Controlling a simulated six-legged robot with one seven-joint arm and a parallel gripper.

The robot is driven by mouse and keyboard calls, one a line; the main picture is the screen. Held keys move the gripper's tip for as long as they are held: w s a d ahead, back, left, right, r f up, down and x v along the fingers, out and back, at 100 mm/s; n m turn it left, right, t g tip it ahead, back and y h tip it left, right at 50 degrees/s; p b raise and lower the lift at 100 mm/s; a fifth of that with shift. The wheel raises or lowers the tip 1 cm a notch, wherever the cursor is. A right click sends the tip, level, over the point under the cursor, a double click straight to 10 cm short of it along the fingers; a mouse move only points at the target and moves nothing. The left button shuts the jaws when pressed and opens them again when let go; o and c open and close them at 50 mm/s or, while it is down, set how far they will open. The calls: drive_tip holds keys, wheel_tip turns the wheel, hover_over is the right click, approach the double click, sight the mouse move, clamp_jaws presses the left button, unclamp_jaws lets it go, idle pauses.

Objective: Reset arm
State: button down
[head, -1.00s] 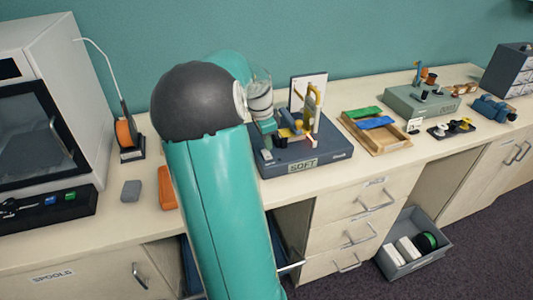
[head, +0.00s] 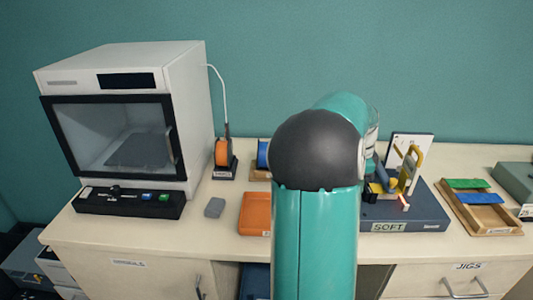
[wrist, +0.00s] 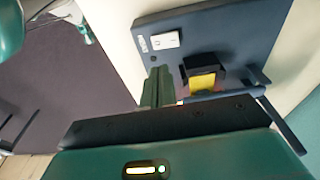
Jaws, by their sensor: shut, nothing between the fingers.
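My gripper (wrist: 158,88) shows in the wrist view with its dark green fingers closed together and nothing between them. It is over or close to the dark blue-grey base of the SOFT station; I cannot tell the exact gap. That station (head: 432,216) stands on the counter in the head view, right of my arm, with a white upright panel and yellow parts. Its base also shows in the wrist view (wrist: 215,35), with a white switch and a yellow block in a black holder. In the head view my teal arm hides the gripper.
A white printer-like box (head: 185,110) stands at the left with a dark control strip (head: 128,203) before it. An orange block (head: 255,213) and a grey block (head: 215,207) lie left of my arm. A wooden tray (head: 490,216) with blue and green pieces is at the right.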

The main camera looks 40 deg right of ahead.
drive_tip(key=w+a+r+n+t, duration=0.1)
drive_tip(key=w+a+r+n, duration=0.2)
drive_tip(key=a, duration=0.5)
drive_tip(key=w+a+r+n+t, duration=0.1)
drive_tip(key=w+a+n+t, duration=0.1)
drive_tip(key=w+a+n, duration=0.45)
drive_tip(key=w+a+r+n+t, duration=0.1)
drive_tip(key=a+r+n, duration=0.1)
drive_tip(key=a, duration=0.7)
drive_tip(key=s+a+n+t, duration=0.1)
drive_tip(key=s+a+n, duration=0.2)
drive_tip(key=a+n, duration=0.4)
drive_tip(key=s+a+n+t+y, duration=0.1)
drive_tip(key=s+a+n, duration=0.2)
drive_tip(key=a+n, duration=0.5)
drive_tip(key=a, duration=1)
drive_tip(key=shift+s+a+r+t, duration=0.2)
drive_tip(key=shift+s+a+t, duration=0.05)
drive_tip(key=shift+s+t, duration=0.15)
drive_tip(key=shift+s+n, duration=0.15)
drive_tip(key=shift+n, duration=0.1)
